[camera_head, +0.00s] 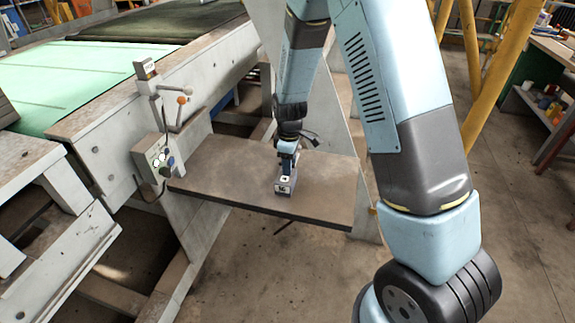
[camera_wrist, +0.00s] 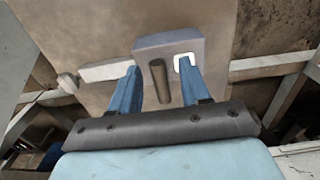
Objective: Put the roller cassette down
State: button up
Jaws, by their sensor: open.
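The roller cassette (camera_head: 285,186) is a small grey block with a pale label and dark markings on its front. It appears to stand upright on the brown board, right of the board's middle. In the wrist view the cassette (camera_wrist: 169,46) shows a brown bar on top and a white-edged patch. My gripper (camera_head: 288,163) is directly above it, pointing down. In the wrist view my gripper's blue fingers (camera_wrist: 159,72) are open, one on each side of the bar. I cannot tell whether they touch the cassette.
The brown board (camera_head: 235,165) has free room left of the cassette. A control box (camera_head: 157,160) with buttons and levers stands at its left edge. A green-topped conveyor (camera_head: 75,75) lies behind on the left. A slanted grey beam (camera_head: 335,115) rises close behind the board.

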notch_tip(320, 180, up, 11)
jog(key=s+d+r+m+t, duration=0.1)
jog(key=s+d+r+m, duration=0.3)
jog(key=r, duration=0.5)
jog(key=s+d+r+m+t, duration=0.1)
jog(key=s+d+r+m, duration=0.1)
jog(key=s+d+r, duration=0.5)
jog(key=s+d+r+m+t, duration=0.1)
jog(key=s+d+r+m, duration=0.2)
jog(key=s, duration=0.4)
jog(key=s+d+r+m+t, duration=0.2)
jog(key=s+r+m, duration=0.3)
jog(key=s, duration=0.3)
jog(key=shift+s+d+r+t, duration=0.15)
jog(key=shift+s+d+t, duration=0.15)
jog(key=shift+d, duration=0.3)
